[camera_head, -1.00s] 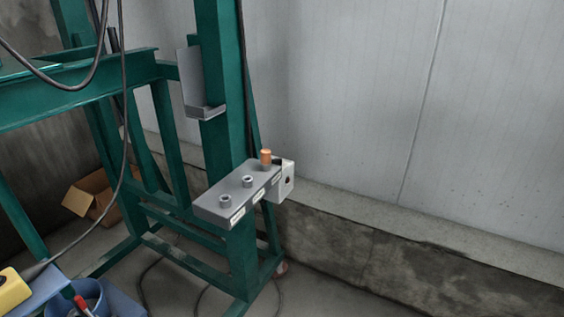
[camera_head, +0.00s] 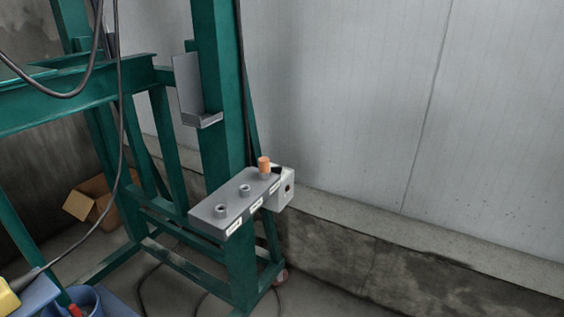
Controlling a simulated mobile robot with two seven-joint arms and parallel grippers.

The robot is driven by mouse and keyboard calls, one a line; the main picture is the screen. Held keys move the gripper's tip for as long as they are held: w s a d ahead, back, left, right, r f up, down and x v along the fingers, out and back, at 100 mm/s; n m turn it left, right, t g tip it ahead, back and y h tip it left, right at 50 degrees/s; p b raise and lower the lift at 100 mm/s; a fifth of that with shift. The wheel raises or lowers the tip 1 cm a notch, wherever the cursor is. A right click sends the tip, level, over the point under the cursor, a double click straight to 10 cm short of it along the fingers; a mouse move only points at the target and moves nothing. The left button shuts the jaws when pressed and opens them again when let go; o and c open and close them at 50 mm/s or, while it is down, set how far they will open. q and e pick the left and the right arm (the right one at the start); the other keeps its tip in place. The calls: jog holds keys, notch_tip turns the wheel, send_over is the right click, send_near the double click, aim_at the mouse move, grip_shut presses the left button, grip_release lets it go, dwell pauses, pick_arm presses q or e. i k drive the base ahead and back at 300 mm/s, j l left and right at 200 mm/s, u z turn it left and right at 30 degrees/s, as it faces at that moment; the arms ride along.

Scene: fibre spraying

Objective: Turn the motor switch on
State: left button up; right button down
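A grey control box (camera_head: 213,217) is fixed to the green post in the middle of the head view. Neither of my grippers is in view.
A green steel frame (camera_head: 220,80) fills the left half, with a grey bracket (camera_head: 189,90) on its post. A cable hangs at left. A cardboard box (camera_head: 82,204) and a blue bucket (camera_head: 88,299) are at lower left. A grey wall (camera_head: 350,100) stands at right.

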aim_at(276, 170)
jog(key=i+l, duration=0.4)
jog(key=i+l+u, duration=0.15)
jog(key=i+l, duration=0.2)
jog(key=l, duration=0.15)
